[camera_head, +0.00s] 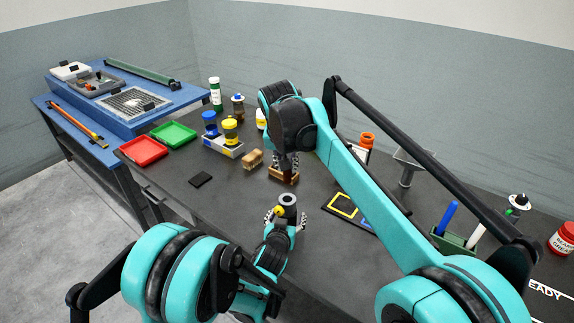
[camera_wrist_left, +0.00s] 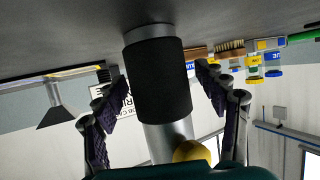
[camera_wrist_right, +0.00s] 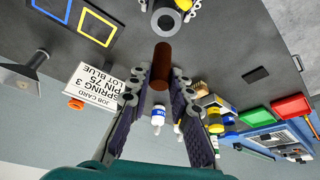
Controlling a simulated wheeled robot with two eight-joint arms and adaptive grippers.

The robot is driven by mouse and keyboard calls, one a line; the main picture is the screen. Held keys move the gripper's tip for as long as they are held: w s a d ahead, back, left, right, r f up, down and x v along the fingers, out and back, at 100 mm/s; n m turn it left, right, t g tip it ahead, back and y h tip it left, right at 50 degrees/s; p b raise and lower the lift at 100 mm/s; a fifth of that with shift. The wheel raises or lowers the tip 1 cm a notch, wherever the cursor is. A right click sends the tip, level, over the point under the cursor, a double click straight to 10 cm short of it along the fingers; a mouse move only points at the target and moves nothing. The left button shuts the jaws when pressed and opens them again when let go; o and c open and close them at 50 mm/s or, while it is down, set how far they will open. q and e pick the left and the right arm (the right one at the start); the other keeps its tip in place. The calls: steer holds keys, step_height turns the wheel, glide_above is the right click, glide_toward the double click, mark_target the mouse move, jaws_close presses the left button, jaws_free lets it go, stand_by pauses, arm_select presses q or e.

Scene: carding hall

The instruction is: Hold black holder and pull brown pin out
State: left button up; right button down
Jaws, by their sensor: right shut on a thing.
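The black holder (camera_wrist_left: 162,85) is a dark cylinder with silver ends, with a yellow knob (camera_wrist_left: 192,152) beside it. In the head view the holder (camera_head: 287,199) shows a dark hole in its grey top ring. My left gripper (camera_wrist_left: 160,95) has one finger on each side of the holder and looks open around it; contact is unclear. The brown pin (camera_wrist_right: 162,62) is between the fingers of my right gripper (camera_wrist_right: 160,85), which is shut on it. The pin's free end is apart from the holder (camera_wrist_right: 166,18).
A red tray (camera_head: 143,150), a green tray (camera_head: 173,134) and a black pad (camera_head: 200,179) are to the left. A job card (camera_wrist_right: 97,85) stands beyond. Bare table lies left of the holder.

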arm_select(q)
steer(key=v, duration=1.2)
steer(key=shift+f, duration=0.1)
